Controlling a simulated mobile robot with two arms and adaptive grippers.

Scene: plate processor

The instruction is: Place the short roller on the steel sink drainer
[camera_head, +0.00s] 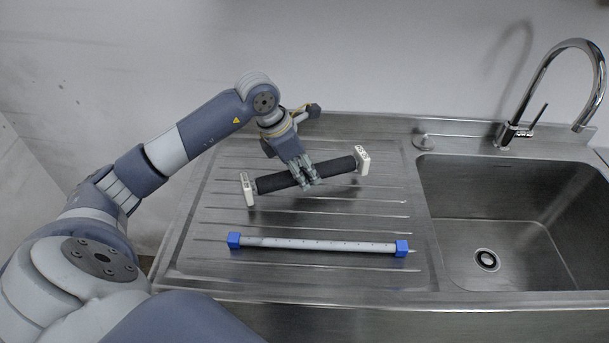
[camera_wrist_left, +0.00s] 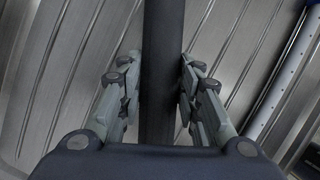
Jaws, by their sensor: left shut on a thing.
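The short roller (camera_head: 332,167) is a black cylinder with white end pieces. My left gripper (camera_head: 304,182) is shut on it near its middle, over the steel sink drainer (camera_head: 215,262). The roller is slightly tilted in the head view, its right end higher in the picture. I cannot tell whether it touches the drainer. In the left wrist view the black roller (camera_wrist_left: 161,70) runs between the two fingers of my left gripper (camera_wrist_left: 158,100). The right gripper does not show.
A pale rod with blue end blocks (camera_head: 320,244) lies on the drainer in front of the roller. The sink basin (camera_head: 500,215) is empty on the right, with a chrome tap (camera_head: 545,85) behind it. A wall stands behind the drainer.

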